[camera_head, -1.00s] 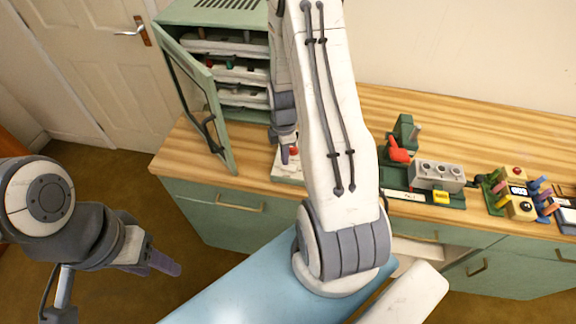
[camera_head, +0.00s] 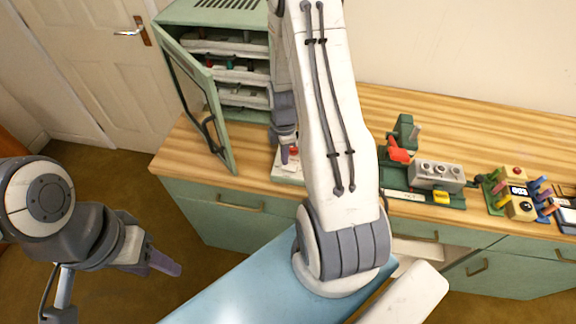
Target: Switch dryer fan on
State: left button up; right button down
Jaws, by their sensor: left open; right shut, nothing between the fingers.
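The dryer is a pale green cabinet (camera_head: 222,17) at the back left of the counter. Its door (camera_head: 196,108) stands open, and several white trays (camera_head: 240,72) show inside. A small pale box (camera_head: 285,173) with a red button (camera_head: 294,151) sits on the counter in front of the dryer. My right gripper (camera_head: 285,158) is shut and points down at this box, close beside the red button. I cannot tell whether it touches. My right arm hides part of the box. My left gripper (camera_head: 165,264) is open and empty, low over the floor at the left.
A green press with a red handle (camera_head: 399,150) and a grey block (camera_head: 436,176) stand on the counter right of my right arm. A rack of coloured pegs (camera_head: 515,193) is farther right. The open dryer door juts over the counter's front edge.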

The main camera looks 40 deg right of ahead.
jog(key=shift+f+b, duration=0.7)
jog(key=shift+f, duration=0.3)
jog(key=shift+r, duration=0.15)
notch_tip(320, 180, up, 7)
jog(key=p, duration=0.6)
dwell(0.4)
dwell(0.4)
